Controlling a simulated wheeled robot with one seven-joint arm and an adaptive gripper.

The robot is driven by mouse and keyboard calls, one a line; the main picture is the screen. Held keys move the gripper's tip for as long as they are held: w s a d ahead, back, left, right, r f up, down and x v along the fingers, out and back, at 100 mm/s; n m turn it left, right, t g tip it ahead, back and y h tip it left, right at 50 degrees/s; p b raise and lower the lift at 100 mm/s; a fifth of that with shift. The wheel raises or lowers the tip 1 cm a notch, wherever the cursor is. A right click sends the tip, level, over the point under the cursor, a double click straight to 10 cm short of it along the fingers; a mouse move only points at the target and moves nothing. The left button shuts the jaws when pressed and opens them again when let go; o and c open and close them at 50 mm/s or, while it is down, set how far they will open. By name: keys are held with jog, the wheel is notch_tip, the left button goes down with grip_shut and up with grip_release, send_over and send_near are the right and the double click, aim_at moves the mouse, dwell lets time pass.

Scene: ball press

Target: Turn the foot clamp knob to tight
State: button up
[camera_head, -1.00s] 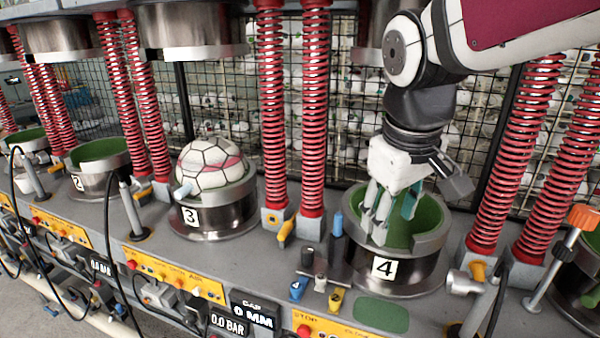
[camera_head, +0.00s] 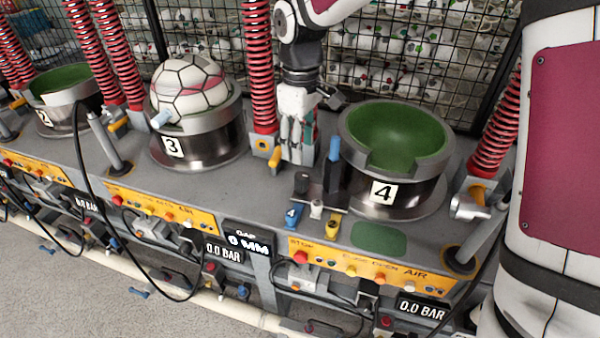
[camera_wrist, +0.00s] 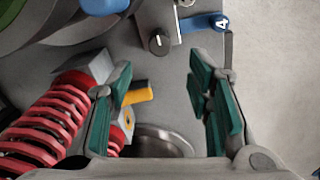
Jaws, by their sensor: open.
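A small black knob (camera_head: 302,183) with a white mark stands on a bracket left of cup 4; it also shows at the top of the wrist view (camera_wrist: 158,42). A yellow handle (camera_head: 275,158) sticks out of the grey block at the foot of the red spring; in the wrist view this handle (camera_wrist: 137,93) appears between the fingers, nearer the left one. No label shows which is the foot clamp knob. My gripper (camera_head: 298,152) points down between that spring and cup 4. In the wrist view my gripper (camera_wrist: 165,92) has its green pads wide apart, holding nothing.
Cup 4 (camera_head: 383,203), green inside and empty, stands to the right. Cup 3 (camera_head: 200,150) holds a ball (camera_head: 187,88). A blue upright handle (camera_head: 335,150), a blue lever (camera_head: 292,215) and a yellow lever (camera_head: 332,225) crowd the bracket. The red spring (camera_head: 257,70) stands close left.

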aim_at(301, 174)
notch_tip(301, 174, down, 10)
jog(key=shift+r+p, duration=0.15)
jog(key=shift+p, duration=0.2)
grip_shut()
